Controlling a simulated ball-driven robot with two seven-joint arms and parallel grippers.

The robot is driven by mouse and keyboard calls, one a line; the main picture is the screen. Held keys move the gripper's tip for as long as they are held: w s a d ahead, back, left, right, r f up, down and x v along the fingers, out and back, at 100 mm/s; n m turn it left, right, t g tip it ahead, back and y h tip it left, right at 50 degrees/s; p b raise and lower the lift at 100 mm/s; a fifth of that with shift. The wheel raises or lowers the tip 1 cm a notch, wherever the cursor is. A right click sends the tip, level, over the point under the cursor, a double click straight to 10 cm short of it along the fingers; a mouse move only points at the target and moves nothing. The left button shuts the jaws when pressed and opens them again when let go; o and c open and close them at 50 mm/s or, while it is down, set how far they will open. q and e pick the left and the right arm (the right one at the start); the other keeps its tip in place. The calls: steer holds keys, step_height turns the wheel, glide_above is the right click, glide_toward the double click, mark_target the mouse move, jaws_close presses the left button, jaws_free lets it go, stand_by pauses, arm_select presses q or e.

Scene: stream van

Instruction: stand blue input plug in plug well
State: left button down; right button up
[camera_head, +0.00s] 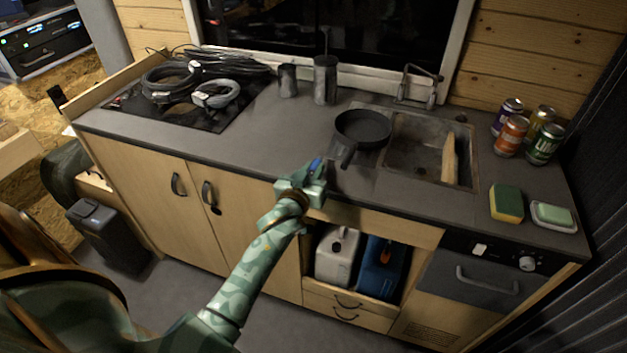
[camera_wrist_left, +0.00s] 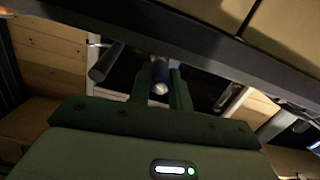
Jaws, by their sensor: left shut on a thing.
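The blue input plug (camera_head: 316,165) shows as a small blue piece at the tip of my left gripper (camera_head: 312,172), over the worktop's front edge in the head view. In the left wrist view the plug (camera_wrist_left: 160,70) sits between the two fingers, a blue body with a pale end facing the camera. My left gripper (camera_wrist_left: 160,88) is shut on it. The fingers hide part of the plug. I cannot pick out the plug well for certain in either view. My right gripper is not in view.
A black pan (camera_head: 363,127) lies right of my gripper, its handle pointing toward it, beside the sink (camera_head: 412,150). Dark canisters (camera_head: 325,80) stand behind. Coiled cables (camera_head: 213,95) lie back left. Cans (camera_head: 511,135) and a sponge (camera_head: 507,203) are right. The worktop (camera_head: 240,147) left of the gripper is clear.

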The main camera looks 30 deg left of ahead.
arm_select(q)
step_height(320, 180, down, 2)
steer(key=shift+r, duration=0.1)
steer(key=c, duration=1.3)
jaws_free()
